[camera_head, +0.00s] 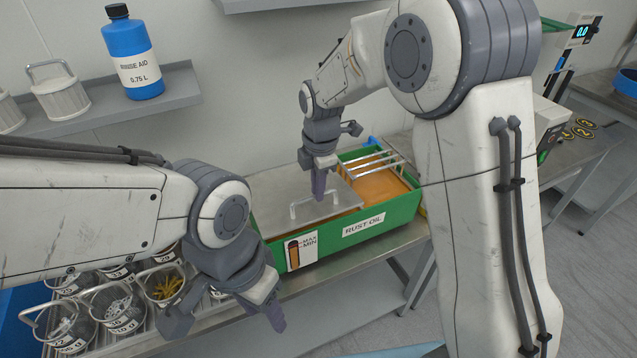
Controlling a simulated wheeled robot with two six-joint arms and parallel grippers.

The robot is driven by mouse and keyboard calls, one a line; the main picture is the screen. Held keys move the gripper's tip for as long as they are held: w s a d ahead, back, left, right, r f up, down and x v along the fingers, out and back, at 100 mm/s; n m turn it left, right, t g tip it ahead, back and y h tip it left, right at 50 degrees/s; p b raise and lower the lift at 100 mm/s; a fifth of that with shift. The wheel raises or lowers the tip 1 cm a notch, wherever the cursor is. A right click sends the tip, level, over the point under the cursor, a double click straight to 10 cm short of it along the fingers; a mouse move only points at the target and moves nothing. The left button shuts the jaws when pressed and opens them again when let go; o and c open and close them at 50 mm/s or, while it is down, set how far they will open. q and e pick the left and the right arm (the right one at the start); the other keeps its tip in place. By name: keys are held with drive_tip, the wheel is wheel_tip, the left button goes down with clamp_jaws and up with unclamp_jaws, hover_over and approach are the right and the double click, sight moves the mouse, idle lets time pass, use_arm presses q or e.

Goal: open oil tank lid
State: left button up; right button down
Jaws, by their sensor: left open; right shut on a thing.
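The green oil tank (398,213), labelled RUST OIL, stands on the metal bench. Its grey metal lid (270,197) covers the left part of the tank, and orange oil (385,186) shows in the uncovered right part. The lid has a pale bar handle (296,211). My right gripper (319,190) points down over the lid and is shut on the handle, partly hiding it. I cannot tell whether the lid is lifted at all. My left gripper (276,316) is open and empty, in front of the tank near the bench edge.
Several labelled baskets with handles (122,305) stand at the lower left, beneath my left arm. A metal rack (372,162) sits at the tank's right end. A blue bottle (131,55) and metal baskets (60,92) stand on the wall shelf.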

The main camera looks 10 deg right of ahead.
use_arm(q)
wheel_tip(320, 180, up, 13)
drive_tip(key=p, duration=1.1)
use_arm(e)
drive_tip(key=w+a+r+g, duration=0.1)
drive_tip(key=w+a+r, duration=0.1)
drive_tip(key=w+r, duration=0.5)
drive_tip(key=shift+a+r+h, duration=0.2)
drive_tip(key=shift+r+h, duration=0.1)
drive_tip(key=shift+r, duration=0.7)
use_arm(q)
drive_tip(key=shift+s, duration=0.1)
drive_tip(key=shift+c, duration=0.3)
use_arm(e)
drive_tip(key=shift+g, duration=0.3)
